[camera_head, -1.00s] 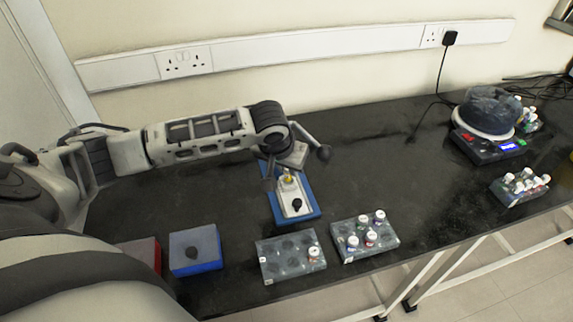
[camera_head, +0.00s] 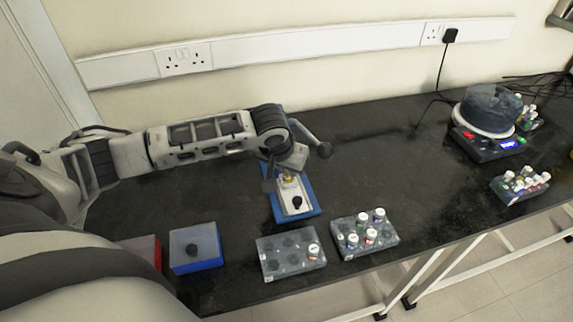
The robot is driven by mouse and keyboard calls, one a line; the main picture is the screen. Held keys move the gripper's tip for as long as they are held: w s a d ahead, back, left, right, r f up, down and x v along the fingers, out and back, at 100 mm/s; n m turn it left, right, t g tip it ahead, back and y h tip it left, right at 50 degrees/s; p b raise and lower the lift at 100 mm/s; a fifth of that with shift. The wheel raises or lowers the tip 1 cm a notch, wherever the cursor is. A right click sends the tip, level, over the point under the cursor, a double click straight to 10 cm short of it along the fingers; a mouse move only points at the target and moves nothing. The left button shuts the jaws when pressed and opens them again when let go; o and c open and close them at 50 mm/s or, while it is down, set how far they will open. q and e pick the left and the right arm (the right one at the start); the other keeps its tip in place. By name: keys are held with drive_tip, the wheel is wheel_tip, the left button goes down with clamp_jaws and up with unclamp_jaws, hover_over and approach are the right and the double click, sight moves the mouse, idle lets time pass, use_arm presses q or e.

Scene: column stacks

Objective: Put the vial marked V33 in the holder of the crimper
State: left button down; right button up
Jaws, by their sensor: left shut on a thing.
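The crimper (camera_head: 308,208) has a blue base and a pale top plate with a black knob, and stands in the middle of the bench. My left gripper (camera_head: 290,170) is over its back part, shut on a small vial. A small gold-coloured part (camera_head: 288,179) shows just below the gripper at the holder. The gripper and wrist hide most of the vial, and I cannot read its mark or tell whether it is seated. My right gripper is not in view.
A grey rack (camera_head: 291,266) with one white-capped vial and another rack (camera_head: 349,248) with several vials stand in front. A blue-sided block (camera_head: 193,262) is at left. The bench between is clear.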

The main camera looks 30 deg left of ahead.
use_arm(q)
drive_tip(key=shift+f, duration=0.3)
drive_tip(key=c, duration=0.9)
unclamp_jaws()
drive_tip(key=shift+r, duration=3)
drive_tip(key=shift+f, duration=0.1)
drive_tip(key=shift+f, duration=2.9)
